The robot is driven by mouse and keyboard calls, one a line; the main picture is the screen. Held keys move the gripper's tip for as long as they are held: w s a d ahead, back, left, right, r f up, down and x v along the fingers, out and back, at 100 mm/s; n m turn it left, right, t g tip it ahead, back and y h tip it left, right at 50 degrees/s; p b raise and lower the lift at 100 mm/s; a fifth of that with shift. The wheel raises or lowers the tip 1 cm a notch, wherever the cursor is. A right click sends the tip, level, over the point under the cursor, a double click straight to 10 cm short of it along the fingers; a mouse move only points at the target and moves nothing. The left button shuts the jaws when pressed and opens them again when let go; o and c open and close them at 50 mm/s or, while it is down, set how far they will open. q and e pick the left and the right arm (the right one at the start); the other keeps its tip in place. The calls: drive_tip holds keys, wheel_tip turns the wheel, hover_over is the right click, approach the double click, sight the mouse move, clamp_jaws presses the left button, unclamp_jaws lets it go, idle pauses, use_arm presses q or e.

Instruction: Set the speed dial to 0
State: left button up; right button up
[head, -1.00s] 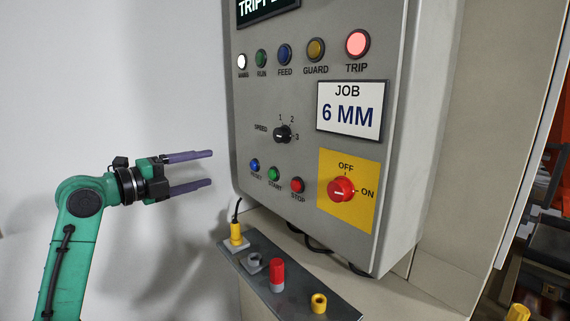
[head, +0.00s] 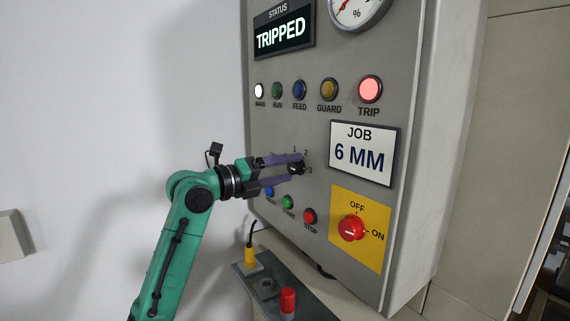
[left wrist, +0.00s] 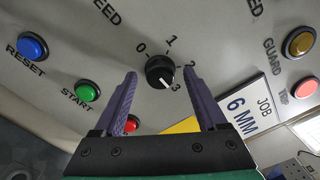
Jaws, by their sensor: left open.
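The black speed dial (left wrist: 159,69) is on the grey panel, ringed by the marks 0, 1, 2 and 3. In the left wrist view its white pointer line is turned toward 3. My left gripper (head: 296,164) is open, its purple fingers reaching toward the panel. In the left wrist view the fingertips (left wrist: 160,76) lie one on each side of the dial, with a gap to it on both sides. In the head view the fingers partly cover the dial (head: 297,169). Whether they reach the dial's depth is unclear. My right gripper is not in view.
Blue reset (left wrist: 32,46), green start (left wrist: 87,91) and red stop (head: 310,216) buttons sit close below the dial. A red OFF/ON switch (head: 352,228) is on a yellow plate. The status display (head: 284,32) reads TRIPPED and the trip lamp (head: 370,88) glows.

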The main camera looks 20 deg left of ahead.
use_arm(q)
drive_tip(key=shift+c, duration=0.3)
clamp_jaws()
